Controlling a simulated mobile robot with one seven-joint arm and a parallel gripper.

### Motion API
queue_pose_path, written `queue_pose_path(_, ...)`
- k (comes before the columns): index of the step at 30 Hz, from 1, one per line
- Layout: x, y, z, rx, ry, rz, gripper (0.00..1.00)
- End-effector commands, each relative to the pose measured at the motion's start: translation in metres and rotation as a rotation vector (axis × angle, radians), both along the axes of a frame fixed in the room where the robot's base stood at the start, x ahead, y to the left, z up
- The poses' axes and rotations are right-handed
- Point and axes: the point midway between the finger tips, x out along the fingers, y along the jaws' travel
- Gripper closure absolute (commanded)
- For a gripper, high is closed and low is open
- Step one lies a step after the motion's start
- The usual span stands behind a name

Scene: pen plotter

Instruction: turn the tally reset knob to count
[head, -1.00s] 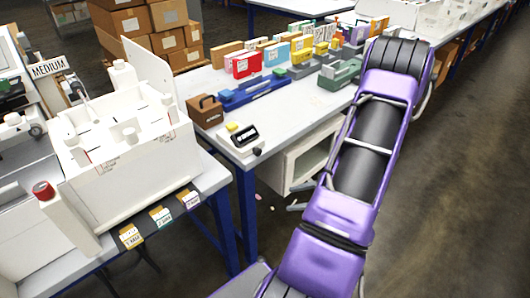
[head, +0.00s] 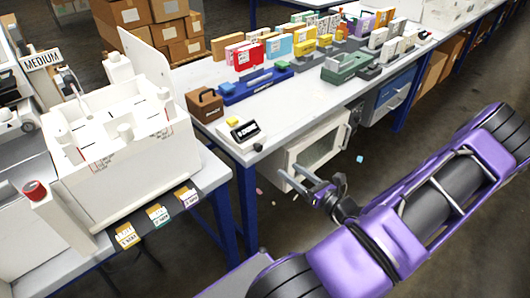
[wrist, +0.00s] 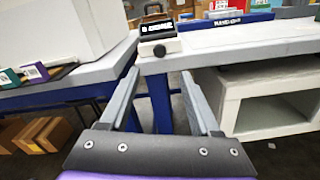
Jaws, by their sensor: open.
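A small tally counter (head: 243,130) with a black, white-lettered display sits at the near corner of the table; its lettering is too small to read surely. A small dark knob (head: 257,147) shows at its front edge in the head view. The counter (wrist: 159,32) also shows upper middle in the wrist view, with the dark knob (wrist: 160,50) on its pale front. My gripper (head: 288,174) is open and empty, in front of and below the tabletop, apart from the counter. In the wrist view its fingers (wrist: 160,75) point toward the counter. The knob's setting cannot be made out.
A white open-topped machine (head: 125,150) stands on the left table. A brown box (head: 205,105) and a blue tray (head: 255,86) sit behind the counter. A white cabinet (head: 318,150) is under the table.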

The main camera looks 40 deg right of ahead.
Motion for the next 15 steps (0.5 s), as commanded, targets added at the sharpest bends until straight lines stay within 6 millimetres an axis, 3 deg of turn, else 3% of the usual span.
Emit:
queue_pose_path(9, 0.070, 0.006, -0.001, 0.000, -0.001, 0.003, 0.36)
queue_pose_path(15, 0.103, 0.009, -0.001, -0.001, 0.000, 0.002, 0.36)
